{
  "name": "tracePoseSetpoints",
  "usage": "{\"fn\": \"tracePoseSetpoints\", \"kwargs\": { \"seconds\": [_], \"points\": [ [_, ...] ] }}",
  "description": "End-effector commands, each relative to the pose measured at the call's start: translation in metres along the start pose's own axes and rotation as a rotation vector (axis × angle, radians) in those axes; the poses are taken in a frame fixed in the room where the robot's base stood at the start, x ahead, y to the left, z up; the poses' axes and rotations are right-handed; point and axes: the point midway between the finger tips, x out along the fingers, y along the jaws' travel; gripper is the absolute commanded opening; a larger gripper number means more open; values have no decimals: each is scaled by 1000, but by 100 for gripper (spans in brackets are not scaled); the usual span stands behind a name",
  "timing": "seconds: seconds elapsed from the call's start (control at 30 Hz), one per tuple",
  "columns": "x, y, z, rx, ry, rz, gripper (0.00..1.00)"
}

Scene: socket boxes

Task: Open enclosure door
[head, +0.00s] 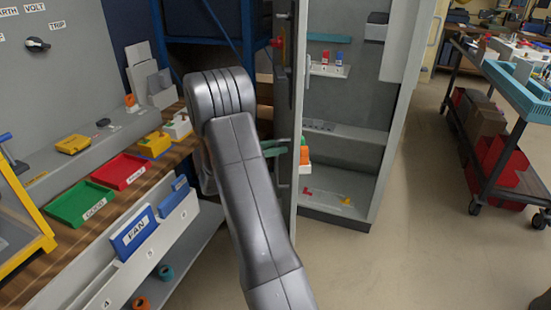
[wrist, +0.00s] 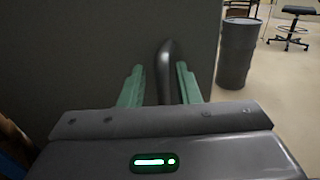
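The grey enclosure (head: 385,150) stands at centre right in the head view, its shelves and inside in plain sight. Its door (head: 297,90) stands open, seen almost edge-on at the enclosure's left side. In the wrist view the door's dark grey face (wrist: 80,60) fills the left and middle. A dark bar handle (wrist: 165,65) stands out from it. My gripper (wrist: 160,85) is open, with one green finger on each side of the handle and a visible gap at the left finger. In the head view my arm partly hides the gripper (head: 275,150) beside the door.
A workbench with a green tray (head: 82,204), a red tray (head: 122,171) and labelled bins (head: 133,233) stands at left. A wheeled cart (head: 500,175) stands at right. The floor (head: 400,250) between enclosure and cart is clear. A grey drum (wrist: 238,52) shows beyond the door.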

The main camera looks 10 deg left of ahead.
Motion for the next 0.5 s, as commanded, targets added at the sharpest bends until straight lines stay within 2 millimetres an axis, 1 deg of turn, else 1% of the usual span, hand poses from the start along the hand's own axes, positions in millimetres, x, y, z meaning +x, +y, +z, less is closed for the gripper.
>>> {"fn": "tracePoseSetpoints", "kwargs": {
  "seconds": [0.03,0.1,0.2,0.33,0.5],
  "points": [
    [0,0,11,2,0,0,30],
    [0,0,20,3,0,0,30],
    [0,0,29,1,0,0,30],
    [0,0,33,0,0,0,30],
    [0,0,33,0,0,1,30]
  ]
}}
